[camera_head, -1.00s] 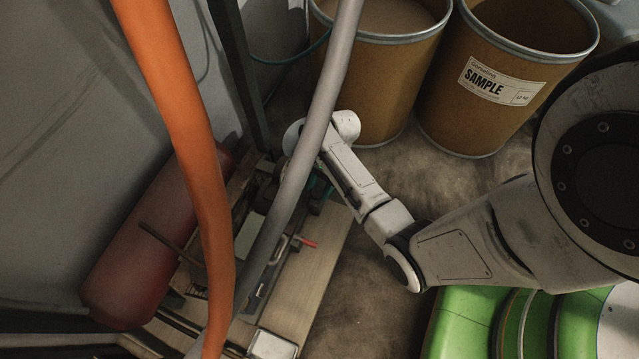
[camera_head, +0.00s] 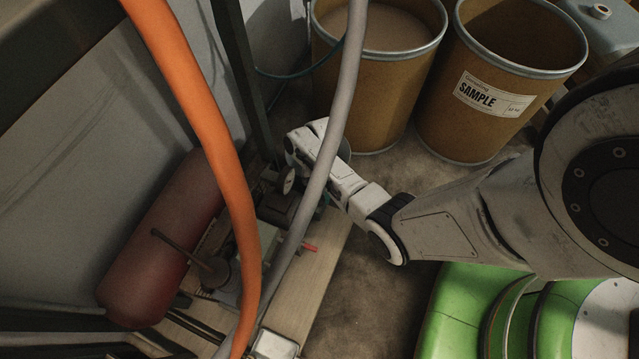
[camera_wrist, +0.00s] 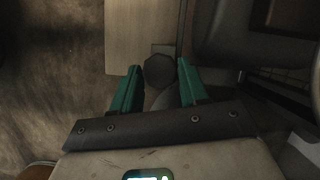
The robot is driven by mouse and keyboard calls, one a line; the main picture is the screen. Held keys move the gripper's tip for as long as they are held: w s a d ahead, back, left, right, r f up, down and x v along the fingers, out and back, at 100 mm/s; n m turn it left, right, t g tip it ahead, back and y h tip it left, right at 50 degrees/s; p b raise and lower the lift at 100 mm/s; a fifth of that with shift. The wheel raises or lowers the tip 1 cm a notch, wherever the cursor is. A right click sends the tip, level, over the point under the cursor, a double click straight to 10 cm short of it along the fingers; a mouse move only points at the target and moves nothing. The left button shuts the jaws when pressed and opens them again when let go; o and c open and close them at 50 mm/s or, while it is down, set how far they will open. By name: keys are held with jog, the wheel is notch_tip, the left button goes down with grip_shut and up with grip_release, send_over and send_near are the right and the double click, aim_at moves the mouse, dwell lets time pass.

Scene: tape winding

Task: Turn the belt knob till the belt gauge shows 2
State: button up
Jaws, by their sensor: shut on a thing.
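In the wrist view my gripper (camera_wrist: 159,67) has its two green fingers on either side of a dark, many-sided knob (camera_wrist: 159,72). It is shut on this knob, which I take to be the belt knob. In the head view my gripper is mostly hidden behind my wrist and the grey hose; only a bit of teal shows. A small round dial (camera_head: 287,181) on the bench machine, perhaps the belt gauge, shows left of my wrist. Its reading is too small to tell.
An orange hose (camera_head: 213,130) and a grey hose (camera_head: 335,120) hang across the head view. A red cylinder (camera_head: 165,240) lies at left. Two brown drums, one plain (camera_head: 375,100) and one labelled SAMPLE (camera_head: 450,125), stand behind my arm. A wooden board (camera_head: 310,265) lies below the machine.

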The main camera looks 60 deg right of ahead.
jog(key=shift+w+a+n+g+h+p, duration=0.1)
jog(key=shift+n+g+h+p, duration=0.35)
jog(key=shift+n, duration=1.15)
jog(key=o, duration=1.1)
jog(key=shift+c, duration=0.2)
jog(key=shift+w, duration=0.1)
